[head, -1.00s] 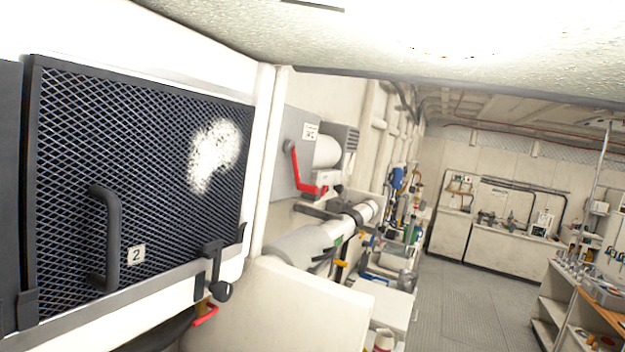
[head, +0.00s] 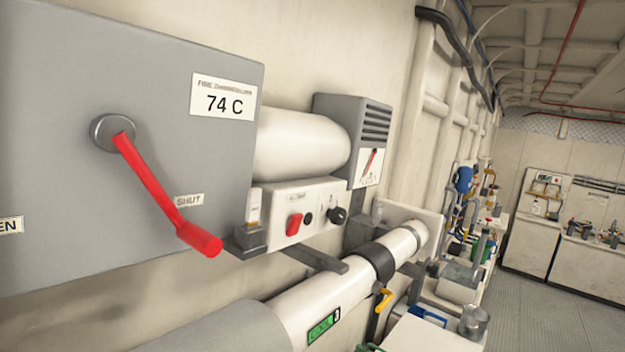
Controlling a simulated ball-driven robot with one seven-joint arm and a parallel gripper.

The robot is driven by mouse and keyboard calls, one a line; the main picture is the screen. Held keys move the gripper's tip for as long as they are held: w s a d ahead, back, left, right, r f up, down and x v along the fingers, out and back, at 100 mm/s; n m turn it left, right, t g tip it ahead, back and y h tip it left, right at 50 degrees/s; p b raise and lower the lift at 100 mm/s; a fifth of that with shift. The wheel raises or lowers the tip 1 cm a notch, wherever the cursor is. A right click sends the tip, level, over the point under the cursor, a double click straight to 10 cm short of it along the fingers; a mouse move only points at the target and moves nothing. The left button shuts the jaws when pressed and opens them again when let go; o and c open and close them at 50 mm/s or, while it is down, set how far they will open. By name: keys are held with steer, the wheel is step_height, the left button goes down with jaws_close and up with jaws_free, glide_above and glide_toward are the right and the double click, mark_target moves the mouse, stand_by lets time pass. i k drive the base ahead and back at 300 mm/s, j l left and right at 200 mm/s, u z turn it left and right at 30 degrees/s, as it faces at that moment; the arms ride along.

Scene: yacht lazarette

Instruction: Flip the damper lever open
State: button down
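The damper lever (head: 152,182) is a red crank arm with a thick red grip at its lower right end. It pivots on a round grey hub (head: 113,131) on a grey wall box (head: 60,80). The lever points down and to the right, with its grip next to the "SHUT" label (head: 189,200). A second label (head: 10,226), cut off at the left edge, shows "EN". A white plate (head: 223,98) on the box reads "74 C". My gripper does not show in the head view.
Right of the box are a white cylinder (head: 300,143), a small control panel (head: 300,212) with a red switch, and a vented gauge unit (head: 355,135). A large white pipe (head: 345,285) runs below. Open grey floor (head: 540,310) lies at the far right.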

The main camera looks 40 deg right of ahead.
mark_target(111, 132)
steer(key=i+l, duration=0.1)
steer(key=l, duration=0.45)
steer(key=i+l, duration=0.1)
steer(key=l, duration=0.45)
steer(key=i+l+u, duration=0.1)
steer(key=l, duration=0.45)
